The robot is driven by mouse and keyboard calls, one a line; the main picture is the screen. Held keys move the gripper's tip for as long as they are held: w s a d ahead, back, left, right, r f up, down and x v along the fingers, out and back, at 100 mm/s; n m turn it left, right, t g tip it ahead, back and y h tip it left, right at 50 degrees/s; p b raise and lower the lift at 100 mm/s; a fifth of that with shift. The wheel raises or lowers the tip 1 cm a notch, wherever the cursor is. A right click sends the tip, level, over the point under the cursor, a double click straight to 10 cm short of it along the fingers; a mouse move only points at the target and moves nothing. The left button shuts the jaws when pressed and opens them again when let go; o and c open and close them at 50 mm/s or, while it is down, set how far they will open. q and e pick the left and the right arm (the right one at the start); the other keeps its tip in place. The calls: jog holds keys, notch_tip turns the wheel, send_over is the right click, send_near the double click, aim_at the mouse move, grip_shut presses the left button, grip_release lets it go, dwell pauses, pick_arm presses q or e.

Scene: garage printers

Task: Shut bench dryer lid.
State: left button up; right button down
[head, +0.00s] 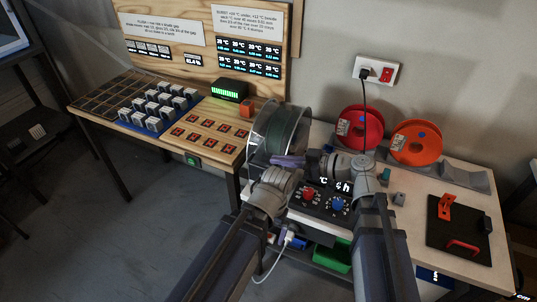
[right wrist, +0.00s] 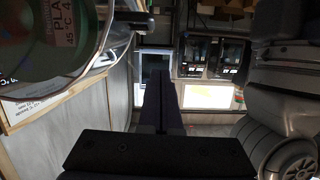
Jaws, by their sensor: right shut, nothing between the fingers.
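The bench dryer (head: 318,203) is a dark box with a lit display and a red and a blue knob, partly hidden by my arms. A large clear round shape with a dark green spool (head: 281,130) stands behind it; I cannot clearly separate the lid from the spool or tell its angle. The spool, with a PLA label, also fills the upper left of the right wrist view (right wrist: 50,50). My right gripper (head: 280,161) is shut and empty, pointing left in front of the spool's lower part; its fingers also show in the right wrist view (right wrist: 162,85). My left gripper's fingers are hidden.
A red spool (head: 360,128) and an orange spool (head: 416,142) stand at the wall. A black plate (head: 460,228) with red handles lies at the right. A wooden board (head: 208,130) is at the left. A white cable hangs in front.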

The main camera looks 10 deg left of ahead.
jog(key=v, duration=0.5)
jog(key=shift+s+p, duration=0.1)
jog(key=shift+p, duration=0.3)
jog(key=shift+f, duration=0.1)
jog(key=s+d+f+m+g+h, duration=0.1)
jog(key=s+d+f+m+h, duration=0.1)
jog(key=f+m+h, duration=0.3)
jog(key=s+d+f+m+g+h, duration=0.1)
jog(key=d+f+m+g+h, duration=0.15)
jog(key=f, duration=0.45)
jog(key=s+d+f+m+h, duration=0.2)
jog(key=d+f+m+h, duration=0.2)
jog(key=d+m+h, duration=0.55)
jog(key=s+a+r+n+g+y+p, duration=0.1)
jog(key=s+a+r+n+p, duration=0.4)
jog(key=a, duration=0.4)
jog(key=shift+s+r+n+p, duration=0.4)
jog(key=shift+s+n+p, duration=0.2)
jog(key=shift+n, duration=0.3)
